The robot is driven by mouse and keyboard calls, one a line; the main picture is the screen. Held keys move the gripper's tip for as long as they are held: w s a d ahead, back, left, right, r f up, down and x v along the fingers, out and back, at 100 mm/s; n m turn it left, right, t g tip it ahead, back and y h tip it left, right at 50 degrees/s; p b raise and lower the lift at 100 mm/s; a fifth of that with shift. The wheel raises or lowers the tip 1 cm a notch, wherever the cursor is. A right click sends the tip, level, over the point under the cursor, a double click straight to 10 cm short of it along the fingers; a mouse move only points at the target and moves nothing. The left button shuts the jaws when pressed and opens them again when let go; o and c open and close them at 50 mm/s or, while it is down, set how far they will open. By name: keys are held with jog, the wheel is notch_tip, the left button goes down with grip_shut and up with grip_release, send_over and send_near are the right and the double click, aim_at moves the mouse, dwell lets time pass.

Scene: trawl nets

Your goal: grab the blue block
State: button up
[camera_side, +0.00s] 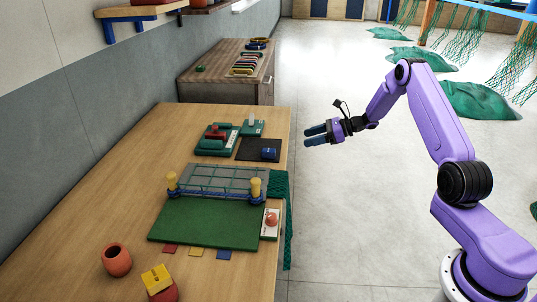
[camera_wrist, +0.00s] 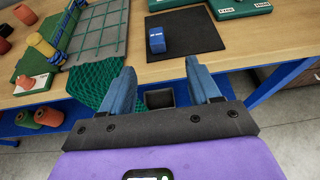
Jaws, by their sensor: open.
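The blue block (camera_side: 269,153) lies on a black mat (camera_side: 247,155) near the right edge of the wooden table. In the wrist view the blue block (camera_wrist: 157,41) sits on the left part of the black mat (camera_wrist: 198,42), beyond my fingertips. My gripper (camera_side: 311,135) is open and empty, off the table's right side and apart from the block. In the wrist view the two blue fingers of my gripper (camera_wrist: 160,68) are spread, with the table edge behind the gap. The block is in plain view in both frames.
A green board (camera_side: 205,222) with a netting frame and yellow posts stands nearer on the table. Green net (camera_side: 279,190) hangs over the table edge. Green trays (camera_side: 216,140) lie beyond the mat. An orange pot (camera_side: 116,260) stands at the near left.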

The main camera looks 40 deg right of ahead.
aim_at(273, 150)
jog(key=x, duration=1)
jog(key=shift+a+f, duration=0.1)
jog(key=shift+a, duration=0.15)
jog(key=shift+s+f+x, duration=0.1)
jog(key=shift+f+x, duration=0.05)
jog(key=shift+x, duration=1.2)
jog(key=shift+s+f+x, duration=0.15)
jog(key=shift+x, duration=1.2)
jog(key=c, duration=1)
